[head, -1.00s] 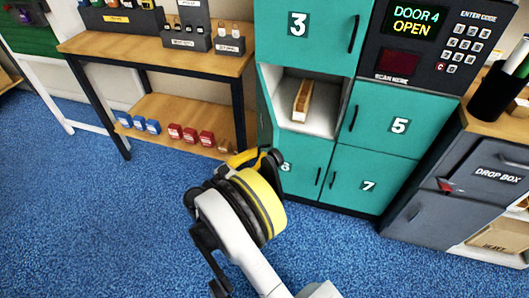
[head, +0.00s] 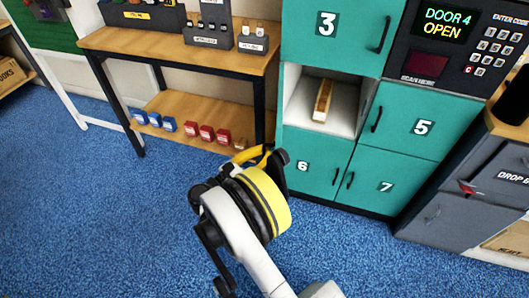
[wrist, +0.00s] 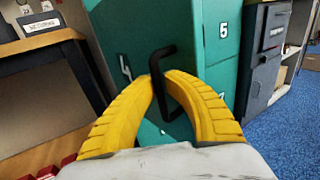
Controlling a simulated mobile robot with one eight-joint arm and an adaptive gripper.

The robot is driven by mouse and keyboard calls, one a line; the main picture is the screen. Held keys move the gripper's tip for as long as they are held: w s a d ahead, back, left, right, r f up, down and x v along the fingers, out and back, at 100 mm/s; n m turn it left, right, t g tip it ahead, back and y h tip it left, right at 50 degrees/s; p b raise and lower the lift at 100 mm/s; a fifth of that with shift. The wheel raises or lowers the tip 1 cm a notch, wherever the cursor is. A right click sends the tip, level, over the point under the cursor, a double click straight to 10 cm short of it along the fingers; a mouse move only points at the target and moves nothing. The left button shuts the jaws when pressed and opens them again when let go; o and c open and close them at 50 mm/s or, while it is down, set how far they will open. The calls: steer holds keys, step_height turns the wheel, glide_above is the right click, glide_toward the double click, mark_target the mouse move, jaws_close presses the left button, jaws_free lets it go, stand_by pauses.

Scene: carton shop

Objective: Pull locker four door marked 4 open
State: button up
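The locker four door (wrist: 135,28), teal with a white 4, fills the middle of the wrist view. Its black C-shaped handle (wrist: 163,112) stands out from it. The two yellow fingers of my gripper (wrist: 160,80) curve in from either side, with their tips close together around the handle bar. In the head view my gripper (head: 252,155) is mostly hidden behind my wrist. The locker four compartment (head: 345,105) stands open there, with a long tan box (head: 323,100) inside. The door is swung to the left, seen nearly edge-on.
The display (head: 446,22) reads DOOR 4 OPEN. Doors 3 (head: 327,45), 5 (head: 405,118), 6 (head: 312,150) and 7 (head: 375,185) are shut. A wooden bench (head: 180,55) with a lower shelf stands left. A grey drop box (head: 440,215) stands right. Blue floor is clear in front.

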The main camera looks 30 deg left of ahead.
steer(key=o, duration=0.3)
steer(key=v, duration=1.2)
steer(key=shift+s, duration=0.1)
